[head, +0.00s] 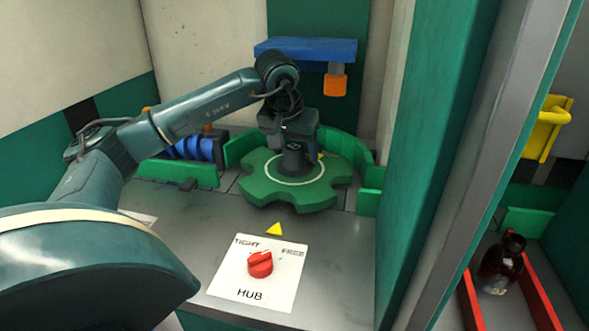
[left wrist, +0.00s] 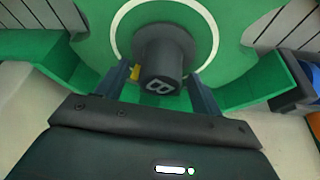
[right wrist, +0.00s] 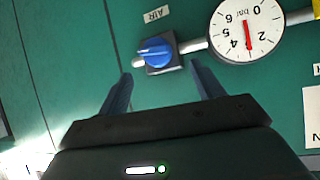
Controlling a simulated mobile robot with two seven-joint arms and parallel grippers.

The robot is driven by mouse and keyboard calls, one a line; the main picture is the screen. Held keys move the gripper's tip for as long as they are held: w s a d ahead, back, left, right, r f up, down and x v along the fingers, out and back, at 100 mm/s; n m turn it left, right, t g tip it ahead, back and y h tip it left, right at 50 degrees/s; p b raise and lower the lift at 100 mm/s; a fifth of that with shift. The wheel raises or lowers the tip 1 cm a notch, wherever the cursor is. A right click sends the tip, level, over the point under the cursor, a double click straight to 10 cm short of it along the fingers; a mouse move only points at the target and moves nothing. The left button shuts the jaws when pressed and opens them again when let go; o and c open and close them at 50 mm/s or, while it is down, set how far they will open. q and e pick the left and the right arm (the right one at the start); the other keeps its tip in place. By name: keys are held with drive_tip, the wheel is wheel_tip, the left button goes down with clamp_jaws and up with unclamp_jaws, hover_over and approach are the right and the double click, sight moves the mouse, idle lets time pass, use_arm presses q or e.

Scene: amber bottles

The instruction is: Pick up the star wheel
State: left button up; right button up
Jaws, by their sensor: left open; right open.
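The green star wheel (head: 314,195) lies flat on the grey deck, with a white ring around its dark hub (head: 293,158). In the left wrist view the hub (left wrist: 166,58) is a dark knob marked "B". My left gripper (head: 291,135) is above the wheel, pointing down over the hub. In the left wrist view my left gripper (left wrist: 160,88) has its fingers apart, one on each side of the hub; I cannot tell whether they touch it. My right gripper (right wrist: 160,82) is open and empty, facing a green panel away from the wheel.
Green curved guides (head: 240,148) surround the wheel's back. A green post (head: 440,150) stands right. The right wrist view shows a blue AIR valve (right wrist: 155,52) and a gauge (right wrist: 247,28).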

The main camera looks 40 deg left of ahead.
sight(295, 146)
use_arm(q)
drive_tip(key=shift+c, duration=0.6)
drive_tip(key=c, duration=1)
drive_tip(key=shift+r, duration=0.1)
drive_tip(key=shift+c, duration=0.7)
drive_tip(key=shift+r, duration=0.1)
wheel_tip(295, 146, up, 9)
drive_tip(key=shift+r, duration=0.35)
